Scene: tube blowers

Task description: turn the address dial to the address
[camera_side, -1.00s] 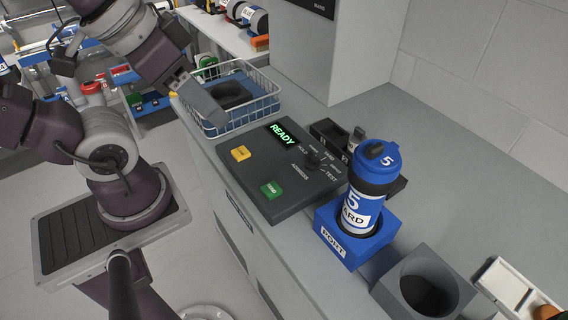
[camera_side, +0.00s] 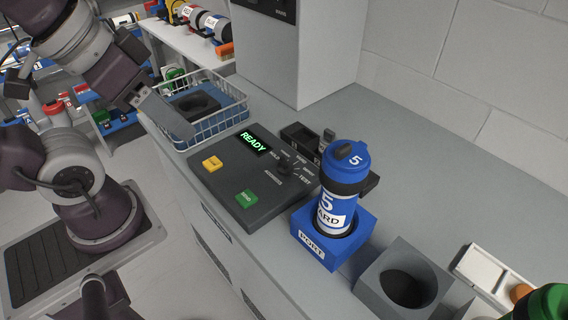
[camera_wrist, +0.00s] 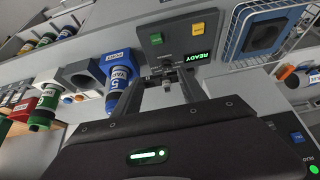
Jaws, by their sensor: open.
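The grey control panel (camera_side: 232,182) lies on the counter with a green READY display (camera_side: 254,143), a yellow button (camera_side: 212,163) and a green SEND button (camera_side: 246,199). The dark address dial (camera_side: 285,167) is at the panel's right side, with small labels around it; its exact setting is too small to read. A blue tube marked 5 (camera_side: 328,212) stands upright in the blue PORT block (camera_side: 311,245). In the wrist view, my gripper's fingers (camera_wrist: 168,84) frame the panel's dial area.
A white wire basket (camera_side: 234,113) with a blue tray stands behind the panel. A grey block with a round hole (camera_side: 372,297) is right of the PORT block. A small dark holder (camera_side: 299,137) and a tall grey cabinet (camera_side: 318,55) stand behind. Several tubes show in the wrist view.

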